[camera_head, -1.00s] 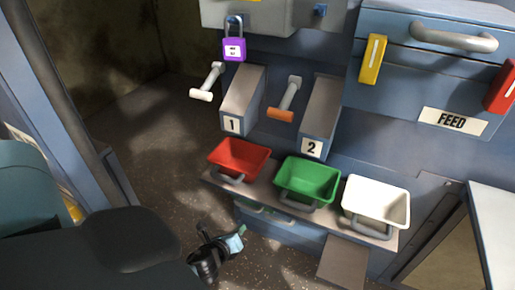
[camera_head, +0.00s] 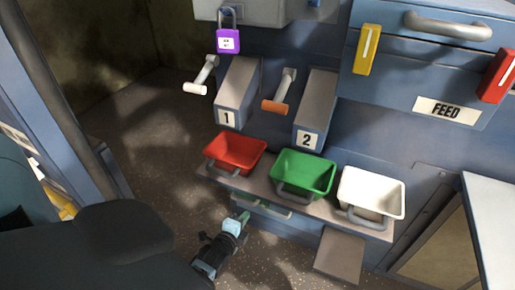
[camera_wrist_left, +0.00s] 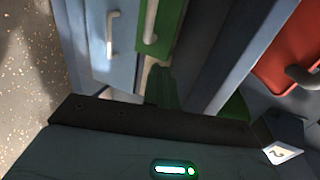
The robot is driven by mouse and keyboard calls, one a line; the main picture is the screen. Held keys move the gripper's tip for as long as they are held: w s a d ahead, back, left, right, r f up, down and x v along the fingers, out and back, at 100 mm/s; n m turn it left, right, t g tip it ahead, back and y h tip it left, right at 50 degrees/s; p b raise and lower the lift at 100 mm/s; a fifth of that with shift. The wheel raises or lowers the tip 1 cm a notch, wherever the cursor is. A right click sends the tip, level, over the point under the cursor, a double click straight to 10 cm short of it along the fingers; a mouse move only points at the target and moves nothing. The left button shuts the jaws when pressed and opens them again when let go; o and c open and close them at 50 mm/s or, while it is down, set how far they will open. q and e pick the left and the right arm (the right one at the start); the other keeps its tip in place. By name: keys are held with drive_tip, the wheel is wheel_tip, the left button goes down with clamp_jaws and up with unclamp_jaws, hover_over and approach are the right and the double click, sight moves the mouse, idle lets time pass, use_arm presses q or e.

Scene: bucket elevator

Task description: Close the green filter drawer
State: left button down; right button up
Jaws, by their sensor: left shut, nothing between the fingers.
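The green filter drawer (camera_wrist_left: 172,22) shows in the left wrist view as a green front with a pale upright bar handle (camera_wrist_left: 150,22). A blue drawer front (camera_wrist_left: 95,60) with its own handle is beside it. In the head view the drawers are mostly hidden under the bucket shelf, and only pale handles (camera_head: 262,210) show. I cannot tell how far the green drawer stands out. My left gripper (camera_head: 243,218) is shut and empty, low in front of the shelf, close to these handles. Contact cannot be made out. My right gripper is not in view.
A red bucket (camera_head: 236,150), a green bucket (camera_head: 303,172) and a white bucket (camera_head: 371,193) stand on the shelf above the gripper. Chutes 1 (camera_head: 235,92) and 2 (camera_head: 315,105) are behind. A brown plate (camera_head: 340,255) is low at right. Speckled floor is free at left.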

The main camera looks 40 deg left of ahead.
sight(256, 201)
use_arm(q)
drive_tip(key=x, duration=0.3)
drive_tip(key=b+x, duration=0.1)
drive_tip(key=x, duration=0.2)
drive_tip(key=b+x, duration=0.1)
drive_tip(key=x, duration=0.2)
drive_tip(key=shift+w+r, duration=0.25)
drive_tip(key=shift+w, duration=0.1)
drive_tip(key=shift+w+a+b, duration=0.25)
drive_tip(key=shift+w+b, duration=0.05)
drive_tip(key=shift+w, duration=0.3)
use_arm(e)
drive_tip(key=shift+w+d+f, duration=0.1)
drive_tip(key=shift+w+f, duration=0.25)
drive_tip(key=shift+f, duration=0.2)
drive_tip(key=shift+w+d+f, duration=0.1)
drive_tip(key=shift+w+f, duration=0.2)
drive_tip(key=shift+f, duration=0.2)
use_arm(q)
drive_tip(key=shift+d+r, duration=0.1)
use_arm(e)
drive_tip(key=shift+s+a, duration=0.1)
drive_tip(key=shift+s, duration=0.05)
